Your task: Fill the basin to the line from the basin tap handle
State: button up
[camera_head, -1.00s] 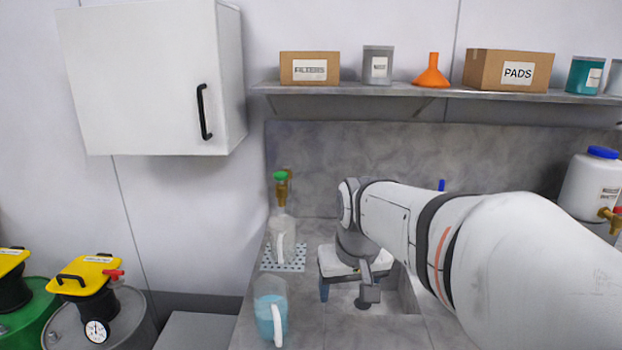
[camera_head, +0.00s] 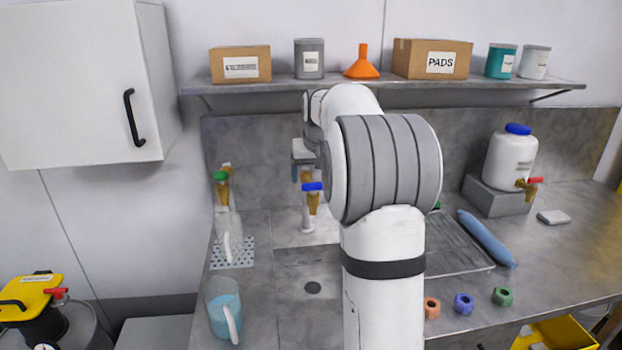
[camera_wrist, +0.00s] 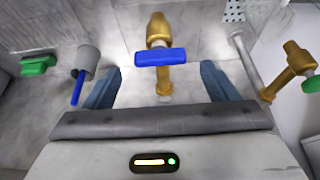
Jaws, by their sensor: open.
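The basin tap has a brass body and a blue bar handle (camera_head: 312,187), at the back of the basin (camera_head: 290,270). In the wrist view the blue handle (camera_wrist: 160,57) lies crosswise just beyond and between my fingertips. My gripper (camera_wrist: 160,70) is open, its two blue-grey fingers apart with nothing held. In the head view my arm hides much of the gripper and the basin's right part. The drain (camera_head: 312,288) shows on the basin floor. I cannot make out the fill line or any water in the basin.
A green-handled brass tap (camera_head: 221,177) stands left, above a clear jug (camera_head: 226,230). A jug of blue liquid (camera_head: 222,308) stands in front. A shelf (camera_head: 300,88) runs above. A white canister (camera_head: 510,158), a blue cylinder (camera_head: 487,240) and several coloured nuts are right.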

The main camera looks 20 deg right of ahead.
aim_at(313, 186)
jog(key=shift+x, duration=1.35)
jog(key=shift+c, duration=0.6)
